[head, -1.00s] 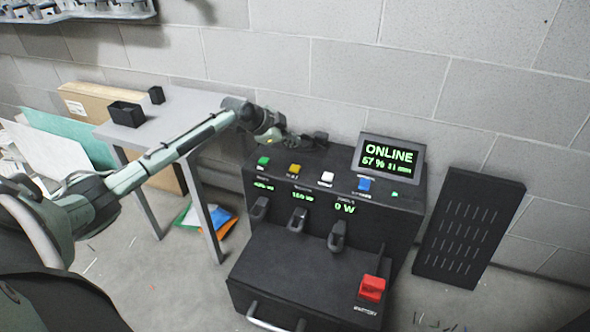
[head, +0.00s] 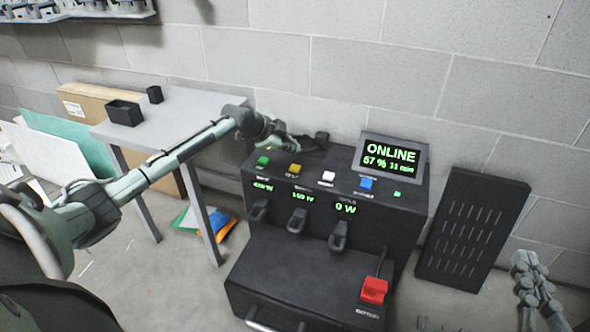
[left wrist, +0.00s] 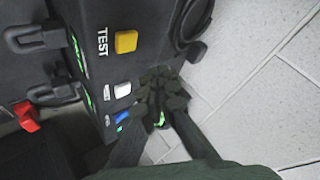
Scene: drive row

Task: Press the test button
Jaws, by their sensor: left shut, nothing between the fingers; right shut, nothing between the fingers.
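The yellow button (head: 293,170) is on the sloped top of the black console, second from the left. In the left wrist view the yellow button (left wrist: 126,41) has the printed word TEST beside it. My left gripper (head: 292,145) is shut and empty, near the console's back left edge, behind the green and yellow buttons. In the left wrist view its closed fingertips (left wrist: 160,82) show past the white button, apart from the yellow one. My right gripper (head: 522,262) is shut and empty at the lower right, away from the console.
The console (head: 290,270) also has green (head: 262,160), white (head: 328,178) and blue (head: 366,183) buttons, several levers and a red switch (head: 374,290). Its screen (head: 390,158) reads ONLINE, 57 %. A grey table (head: 185,112) stands left. A block wall is close behind.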

